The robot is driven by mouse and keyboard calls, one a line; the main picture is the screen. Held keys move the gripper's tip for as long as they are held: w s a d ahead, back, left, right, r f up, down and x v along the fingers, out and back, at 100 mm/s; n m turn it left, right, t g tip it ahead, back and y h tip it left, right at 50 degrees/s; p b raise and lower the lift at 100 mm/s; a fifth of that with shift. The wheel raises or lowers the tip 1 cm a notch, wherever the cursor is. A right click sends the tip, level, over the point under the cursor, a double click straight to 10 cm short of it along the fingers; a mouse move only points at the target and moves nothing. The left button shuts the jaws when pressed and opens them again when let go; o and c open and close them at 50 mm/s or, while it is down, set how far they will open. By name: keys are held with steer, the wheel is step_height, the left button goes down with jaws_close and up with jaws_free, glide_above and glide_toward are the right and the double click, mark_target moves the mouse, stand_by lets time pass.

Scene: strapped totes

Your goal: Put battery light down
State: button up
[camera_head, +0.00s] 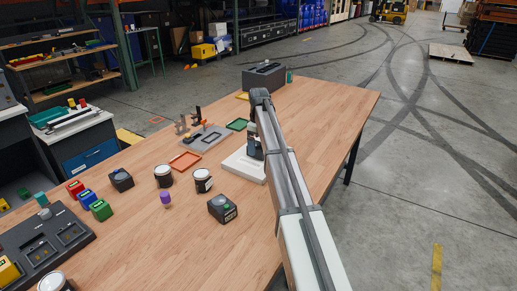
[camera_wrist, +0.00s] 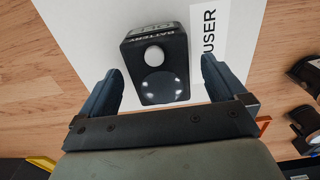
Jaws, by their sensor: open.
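The battery light (camera_wrist: 157,72) is a dark block with a pale round button, a round lens with small bright spots and a "BATTERY" label. In the wrist view it is over a white pad (camera_wrist: 85,30) marked "USER" and seems to rest on it. My gripper (camera_wrist: 163,66) is open, with one finger on either side of the light and a visible gap at each side. In the head view the white pad (camera_head: 240,166) lies beside my arm, which hides part of it and most of the light.
Two dark boxes (camera_head: 222,208) (camera_head: 121,180), two cans (camera_head: 163,176) (camera_head: 203,182) and a purple piece (camera_head: 166,199) stand left of the pad. A red tray (camera_head: 184,161), green tray (camera_head: 237,125) and grey fixture (camera_head: 205,138) lie behind. The table's near middle is clear.

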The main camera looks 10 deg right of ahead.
mark_target(259, 145)
step_height(259, 145, up, 10)
stand_by(0.4)
steer(key=shift+d+f, duration=0.1)
steer(key=shift+f, duration=0.05)
stand_by(0.3)
